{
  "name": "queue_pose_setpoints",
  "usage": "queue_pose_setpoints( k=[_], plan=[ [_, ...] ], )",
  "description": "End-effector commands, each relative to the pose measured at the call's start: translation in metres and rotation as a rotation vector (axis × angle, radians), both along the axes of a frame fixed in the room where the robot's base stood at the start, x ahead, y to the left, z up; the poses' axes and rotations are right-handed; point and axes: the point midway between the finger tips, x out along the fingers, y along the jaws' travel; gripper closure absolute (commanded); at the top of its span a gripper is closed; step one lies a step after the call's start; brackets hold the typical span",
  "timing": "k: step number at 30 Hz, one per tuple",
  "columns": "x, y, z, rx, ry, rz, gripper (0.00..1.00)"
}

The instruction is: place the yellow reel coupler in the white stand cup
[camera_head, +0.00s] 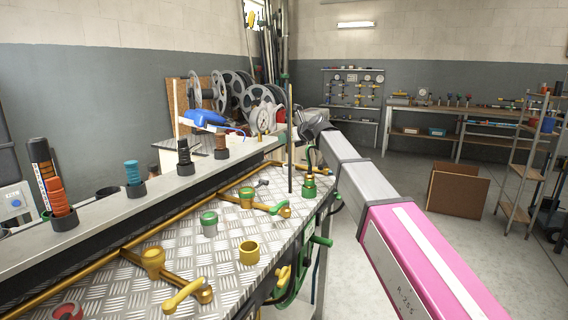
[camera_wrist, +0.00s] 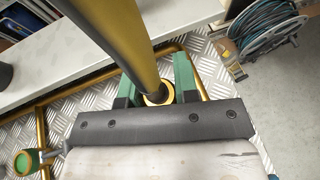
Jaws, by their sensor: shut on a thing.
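My gripper (camera_head: 298,132) is at the far end of my arm, above the metal table's far right end. I cannot single out the white stand cup.
A pale ledge (camera_head: 130,210) carries several dark cups with coloured pieces. The tread-plate table (camera_head: 190,260) holds a loose yellow ring (camera_head: 249,252), a grey-green cup (camera_head: 209,224), brass pipes and a green fitting (camera_head: 309,188). A cardboard box (camera_head: 457,190) stands on the floor at right.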

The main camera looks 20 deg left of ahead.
Motion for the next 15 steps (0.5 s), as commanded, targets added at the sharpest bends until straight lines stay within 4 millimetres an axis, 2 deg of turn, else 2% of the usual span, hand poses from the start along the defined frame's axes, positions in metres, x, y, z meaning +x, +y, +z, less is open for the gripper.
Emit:
queue_pose_setpoints(
  k=[4,15],
  plan=[
    [-0.001,-0.001,-0.028,0.000,0.003,0.001,0.98],
    [-0.001,0.000,-0.068,0.000,0.001,0.001,0.98]
  ],
)
